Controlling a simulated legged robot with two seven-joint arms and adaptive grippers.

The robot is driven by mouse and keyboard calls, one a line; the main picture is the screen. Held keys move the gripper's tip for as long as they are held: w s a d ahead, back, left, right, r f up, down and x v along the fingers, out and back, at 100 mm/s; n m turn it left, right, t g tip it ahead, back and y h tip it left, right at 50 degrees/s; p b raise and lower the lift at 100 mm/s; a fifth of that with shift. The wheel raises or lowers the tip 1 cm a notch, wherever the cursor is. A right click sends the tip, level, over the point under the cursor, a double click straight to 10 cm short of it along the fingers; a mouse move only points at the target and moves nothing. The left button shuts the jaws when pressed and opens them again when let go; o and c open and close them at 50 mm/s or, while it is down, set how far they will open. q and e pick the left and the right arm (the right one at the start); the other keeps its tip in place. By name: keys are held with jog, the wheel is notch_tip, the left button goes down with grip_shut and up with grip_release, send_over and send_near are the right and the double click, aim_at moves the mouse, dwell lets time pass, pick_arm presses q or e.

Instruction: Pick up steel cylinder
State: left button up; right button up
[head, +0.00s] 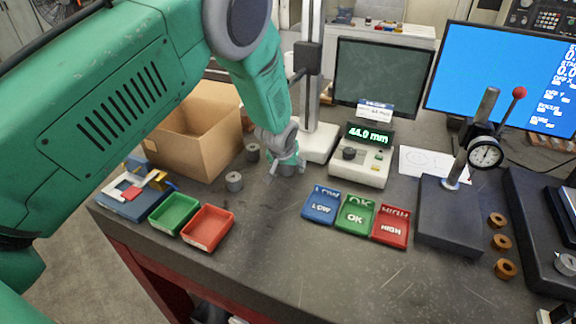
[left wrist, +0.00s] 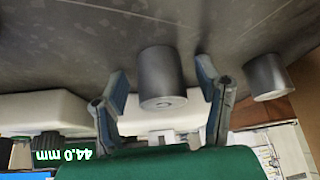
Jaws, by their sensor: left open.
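My left gripper (head: 287,168) is open and points down over the table, left of the gauge display. In the left wrist view a grey steel cylinder (left wrist: 161,72) stands between the two spread fingers, with a gap on each side. A second steel cylinder (left wrist: 266,77) is outside the fingers, to the right, near the cardboard box. In the head view, one steel cylinder (head: 234,181) stands left of the gripper and another (head: 252,152) stands near the box. The cylinder between the fingers is mostly hidden behind the gripper in the head view. My right gripper is not in view.
A cardboard box (head: 197,130), a green tray (head: 174,214) and a red tray (head: 208,229) are on the left. The gauge display (head: 361,160) reads 44.0 mm. LOW, OK and HIGH trays (head: 355,216) lie in front. A dial gauge stand (head: 449,212) is right.

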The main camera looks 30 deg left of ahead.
pick_arm(q)
jog(key=shift+s+r, duration=0.1)
jog(key=shift+r, duration=0.05)
jog(key=shift+c, duration=0.3)
grip_shut()
